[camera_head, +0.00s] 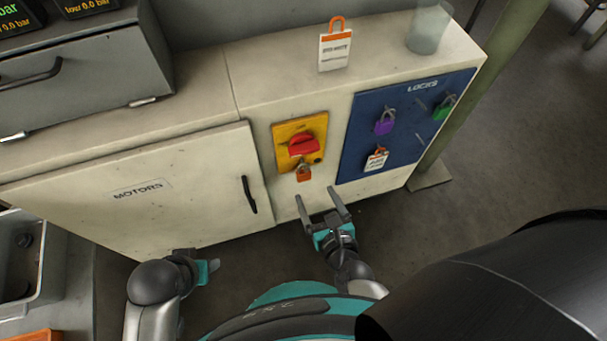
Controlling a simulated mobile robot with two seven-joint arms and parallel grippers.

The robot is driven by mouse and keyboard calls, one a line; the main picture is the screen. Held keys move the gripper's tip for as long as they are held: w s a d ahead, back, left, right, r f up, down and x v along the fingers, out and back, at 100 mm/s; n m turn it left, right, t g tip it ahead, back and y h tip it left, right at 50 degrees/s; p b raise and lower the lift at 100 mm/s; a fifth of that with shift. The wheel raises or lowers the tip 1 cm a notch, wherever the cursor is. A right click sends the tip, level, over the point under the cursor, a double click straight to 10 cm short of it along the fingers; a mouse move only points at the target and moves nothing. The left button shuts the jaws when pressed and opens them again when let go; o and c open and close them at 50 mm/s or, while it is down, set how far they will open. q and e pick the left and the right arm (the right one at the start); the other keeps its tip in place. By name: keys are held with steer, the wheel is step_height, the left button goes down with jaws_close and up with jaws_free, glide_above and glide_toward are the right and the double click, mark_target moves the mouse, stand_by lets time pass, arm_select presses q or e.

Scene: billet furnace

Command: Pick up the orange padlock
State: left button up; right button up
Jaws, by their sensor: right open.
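The orange padlock (304,174) hangs just below the red rotary switch (303,145) on a yellow plate on the cabinet front. Its shackle goes up to the lower edge of the switch; I cannot tell whether it is locked. My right gripper (315,193) is open and empty, its two fingers pointing at the cabinet. Its fingertips appear just below the padlock in the picture, apart from it. My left gripper (212,267) is low in front of the cabinet's left door; whether its jaws are open is unclear.
The blue lock board (355,145) carries a purple padlock (384,126), a green padlock (444,108) and a tagged lock (376,159). An orange-topped tag (335,50) and a clear jar (428,30) stand on the cabinet top. The door handle (249,194) sticks out left of the padlock.

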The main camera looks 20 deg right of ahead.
mark_target(305, 175)
steer(key=b+x, duration=0.2)
steer(key=x, duration=0.4)
steer(key=shift+w+a, duration=0.1)
steer(key=shift+w, duration=0.2)
arm_select(q)
steer(key=shift+t, duration=0.5)
steer(key=shift+w+r, duration=0.15)
steer(key=shift+r, duration=1.25)
steer(key=shift+w+r, duration=0.15)
steer(key=shift+r, duration=1.25)
arm_select(e)
steer(key=shift+w+f, duration=0.2)
steer(key=shift+w, duration=0.4)
jaws_close()
